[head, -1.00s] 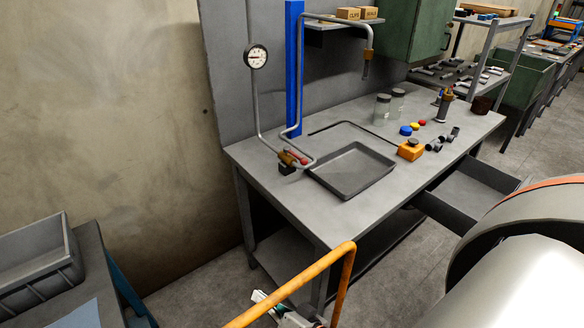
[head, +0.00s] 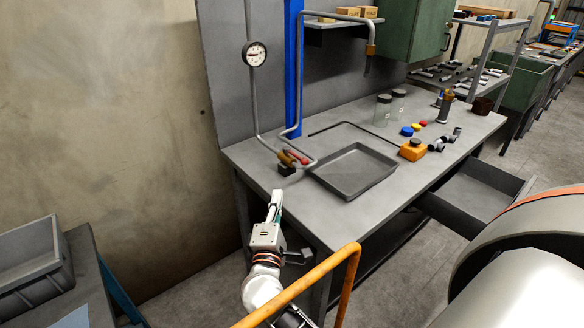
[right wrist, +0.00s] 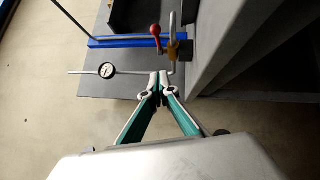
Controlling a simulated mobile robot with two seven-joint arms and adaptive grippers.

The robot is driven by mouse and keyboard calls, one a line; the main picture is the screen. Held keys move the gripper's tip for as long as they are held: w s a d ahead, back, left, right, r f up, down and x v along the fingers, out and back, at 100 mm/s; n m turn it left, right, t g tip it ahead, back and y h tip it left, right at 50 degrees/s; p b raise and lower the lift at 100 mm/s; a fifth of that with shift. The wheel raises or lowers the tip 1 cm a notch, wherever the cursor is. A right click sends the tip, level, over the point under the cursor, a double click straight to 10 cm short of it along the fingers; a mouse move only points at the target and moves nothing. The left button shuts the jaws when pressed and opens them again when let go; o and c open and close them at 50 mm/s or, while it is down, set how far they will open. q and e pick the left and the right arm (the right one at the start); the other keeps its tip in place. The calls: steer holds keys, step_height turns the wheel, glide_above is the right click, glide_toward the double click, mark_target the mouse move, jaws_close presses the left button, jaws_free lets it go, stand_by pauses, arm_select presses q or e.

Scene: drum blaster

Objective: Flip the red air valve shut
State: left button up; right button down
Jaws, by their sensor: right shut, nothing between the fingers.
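The red air valve handle (head: 298,155) sits on the pipe's brass-coloured valve body (head: 288,160), low at the bench's left back corner. In the right wrist view the red knob (right wrist: 155,30) is on a lever beside the brass valve body (right wrist: 179,50). My right gripper (head: 278,194) is in front of the bench's left edge, below and short of the valve, apart from it. In the right wrist view its fingertips (right wrist: 159,74) are together, with nothing between them, and the red knob is beyond them. My left gripper is not in view.
A pressure gauge (head: 254,54) is on the pipe left of the blue post (head: 293,70). A grey tray (head: 352,172) lies right of the valve. An open drawer (head: 478,190) juts from the bench. An orange rail (head: 320,272) crosses in front of my right arm.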

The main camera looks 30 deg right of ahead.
steer(key=shift+m, duration=0.3)
steer(key=shift+d, duration=0.1)
steer(key=p, duration=0.2)
glide_toward(295, 156)
steer(key=w, duration=0.4)
steer(key=shift+w+a, duration=0.25)
steer(key=d, duration=0.2)
steer(key=d+p, duration=0.1)
steer(key=shift+w+d+r, duration=0.1)
steer(key=shift+w+r, duration=0.05)
steer(key=shift+r, duration=0.1)
steer(key=shift+d, duration=0.35)
steer(key=shift+w+d+f, duration=0.1)
